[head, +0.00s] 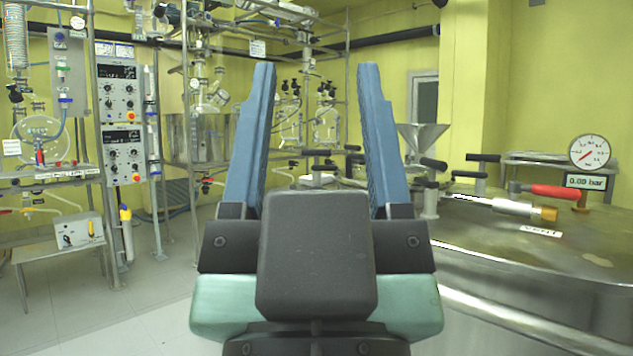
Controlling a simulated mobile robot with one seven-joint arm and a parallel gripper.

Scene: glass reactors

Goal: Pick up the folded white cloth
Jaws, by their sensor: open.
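My gripper (316,66) is open, with its two blue fingers pointing up and apart in the middle of the head view. Nothing is held between the fingers; the room shows through the gap. I cannot make out a folded white cloth for certain. A pale flat patch lies on top of a small stand at the back right, too small to tell what it is. My gripper body hides part of the middle of the scene.
A large steel vessel (500,270) with a red-handled valve (555,191) and a pressure gauge (589,151) fills the right. A steel funnel (421,136) stands behind it. Glassware racks and control boxes (121,87) line the left. Floor (130,310) is clear at lower left.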

